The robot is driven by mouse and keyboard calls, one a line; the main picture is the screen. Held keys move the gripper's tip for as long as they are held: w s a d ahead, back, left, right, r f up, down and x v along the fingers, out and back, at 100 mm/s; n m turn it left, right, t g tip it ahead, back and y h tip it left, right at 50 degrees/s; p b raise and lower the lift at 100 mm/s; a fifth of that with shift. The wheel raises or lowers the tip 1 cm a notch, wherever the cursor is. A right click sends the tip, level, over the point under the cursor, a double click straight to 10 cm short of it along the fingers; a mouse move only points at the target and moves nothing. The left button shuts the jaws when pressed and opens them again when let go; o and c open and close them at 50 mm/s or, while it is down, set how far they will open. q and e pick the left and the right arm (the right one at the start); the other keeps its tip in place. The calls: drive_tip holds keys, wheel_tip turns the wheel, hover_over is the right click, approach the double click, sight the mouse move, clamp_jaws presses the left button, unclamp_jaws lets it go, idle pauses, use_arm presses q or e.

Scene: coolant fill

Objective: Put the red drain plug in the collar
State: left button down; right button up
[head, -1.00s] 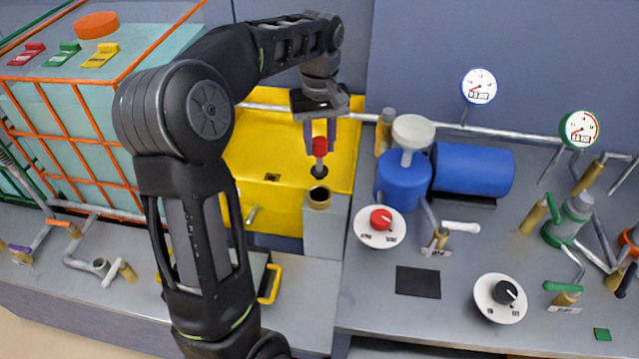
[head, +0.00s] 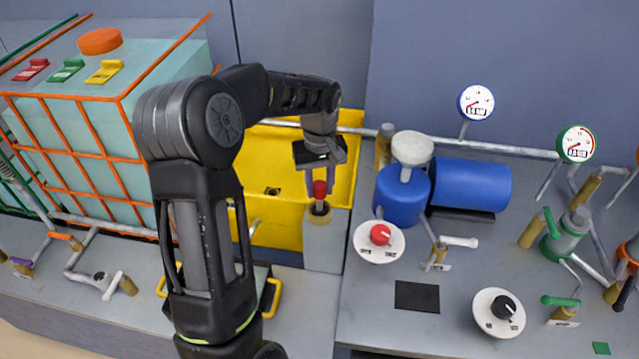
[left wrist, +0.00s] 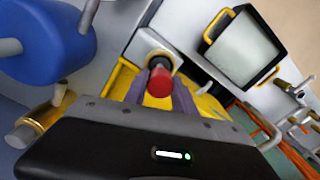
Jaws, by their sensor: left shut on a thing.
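The red drain plug (head: 320,188) is upright between the fingers of my left gripper (head: 320,194), which is shut on it. Its red head also shows in the left wrist view (left wrist: 160,83). The brass collar (head: 319,216) stands on a grey block in front of the yellow tray. The plug's grey lower end lines up with the collar's dark mouth in the head view. I cannot tell whether its tip is inside or just above. In the left wrist view the collar (left wrist: 152,56) is partly hidden behind the plug. My right gripper is not in view.
The yellow tray (head: 275,160) lies behind the collar. A blue tank with a white funnel (head: 412,149) stands close to the right. A red knob on a white dial (head: 380,236) is nearby. A black case with yellow handles (head: 272,297) sits front left.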

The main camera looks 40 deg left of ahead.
use_arm(q)
drive_tip(key=c, duration=1.5)
unclamp_jaws()
drive_tip(key=shift+f, duration=0.2)
drive_tip(key=o, duration=0.5)
drive_tip(key=shift+r, duration=0.1)
drive_tip(key=shift+c, duration=0.2)
wheel_tip(320, 180, up, 12)
drive_tip(key=b, duration=0.1)
drive_tip(key=shift+r, duration=0.15)
